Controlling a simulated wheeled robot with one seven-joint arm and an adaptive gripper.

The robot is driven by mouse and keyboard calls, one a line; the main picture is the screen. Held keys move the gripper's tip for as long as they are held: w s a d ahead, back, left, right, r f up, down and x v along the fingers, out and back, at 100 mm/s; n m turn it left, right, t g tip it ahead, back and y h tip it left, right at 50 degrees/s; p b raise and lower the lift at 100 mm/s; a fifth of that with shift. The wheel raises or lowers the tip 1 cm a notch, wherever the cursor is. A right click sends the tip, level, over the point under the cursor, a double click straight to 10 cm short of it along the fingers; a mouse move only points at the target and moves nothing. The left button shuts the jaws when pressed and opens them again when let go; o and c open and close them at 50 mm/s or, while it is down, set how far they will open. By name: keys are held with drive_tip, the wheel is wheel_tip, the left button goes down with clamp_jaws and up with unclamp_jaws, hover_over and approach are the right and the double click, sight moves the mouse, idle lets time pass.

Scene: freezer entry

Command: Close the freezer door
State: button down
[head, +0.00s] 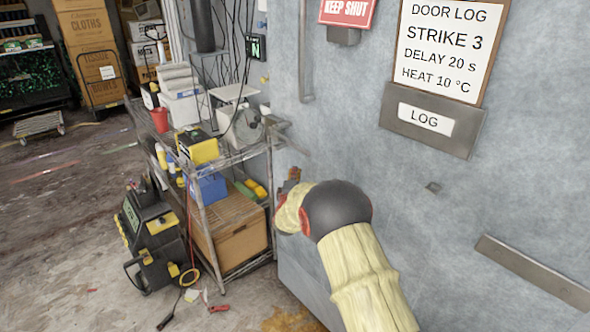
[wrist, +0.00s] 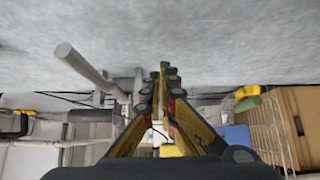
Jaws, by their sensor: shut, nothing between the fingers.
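The freezer door (head: 380,150) appears to be the large pale grey panel on the right of the head view, carrying a red KEEP SHUT sign (head: 347,12) and a DOOR LOG sheet (head: 440,45). Its pale surface spans the top of the wrist view (wrist: 210,40). I cannot tell how far it stands open. My gripper (wrist: 163,70) is shut and empty, its fingertips close to the pale surface; contact is unclear. A grey bar handle (wrist: 85,68) sticks out left of the fingers. In the head view my arm mostly hides the gripper.
A wire shelf cart (head: 208,160) with boxes and tools stands left of the panel. A black and yellow machine (head: 152,235) and loose cables lie on the floor in front of it. Stacked cartons (head: 90,45) stand at the back. The floor at left is mostly clear.

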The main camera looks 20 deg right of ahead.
drive_tip(key=p+v, duration=0.2)
drive_tip(key=v, duration=0.6)
drive_tip(key=shift+s, duration=0.4)
drive_tip(key=shift+a+f, duration=0.1)
